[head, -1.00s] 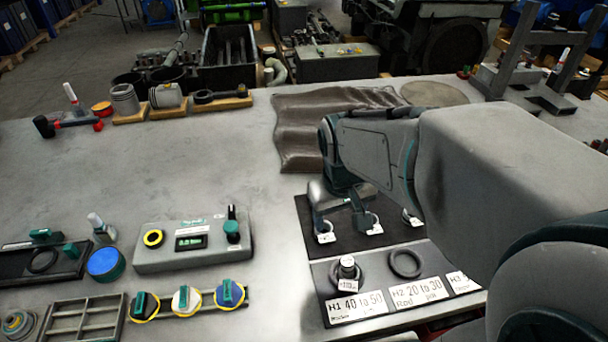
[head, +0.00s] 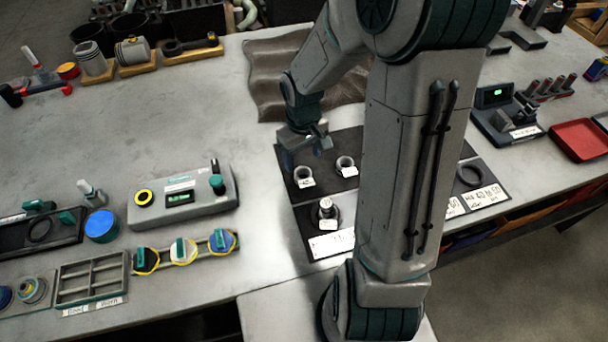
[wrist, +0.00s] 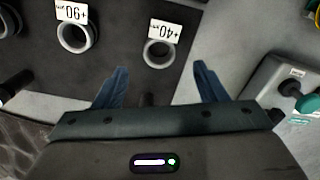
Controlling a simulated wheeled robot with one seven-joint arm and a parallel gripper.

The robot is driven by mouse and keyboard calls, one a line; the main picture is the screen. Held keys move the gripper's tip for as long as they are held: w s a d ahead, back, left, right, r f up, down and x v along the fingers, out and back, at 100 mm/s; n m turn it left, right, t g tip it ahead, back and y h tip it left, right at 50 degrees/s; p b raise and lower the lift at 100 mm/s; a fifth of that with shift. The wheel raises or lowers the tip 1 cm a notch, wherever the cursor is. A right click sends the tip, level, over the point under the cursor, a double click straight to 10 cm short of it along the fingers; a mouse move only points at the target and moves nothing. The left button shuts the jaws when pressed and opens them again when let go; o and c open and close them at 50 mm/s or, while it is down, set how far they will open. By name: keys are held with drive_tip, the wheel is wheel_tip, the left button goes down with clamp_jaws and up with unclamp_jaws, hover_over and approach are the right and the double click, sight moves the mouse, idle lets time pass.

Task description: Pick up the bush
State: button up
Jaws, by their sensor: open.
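Two short metal ring bushes with white tags stand on a dark mat (head: 328,190): the left bush (head: 303,174) and the right bush (head: 346,165). In the wrist view the bush tagged +40 (wrist: 158,53) lies just beyond my fingertips, roughly centred between them. The bush tagged +90 (wrist: 75,38) is further left. My gripper (head: 306,150) is open and empty, with its blue fingers spread above the mat. It also shows in the wrist view (wrist: 158,78). My arm hides part of the mat to the right.
A tagged piece (head: 326,208) stands in a dark ring on the front panel. A grey gauge box (head: 183,196) with a display is to the left. A brown cloth (head: 270,75) lies behind. A red tray (head: 578,140) is far right. The left bench middle is clear.

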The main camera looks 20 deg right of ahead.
sight(303, 170)
drive_tip(key=shift+w+f+p, duration=0.1)
drive_tip(key=shift+f+p, duration=0.3)
drive_tip(key=shift+f, duration=3.05)
drive_tip(key=c, duration=1.1)
drive_tip(key=shift+r, duration=0.15)
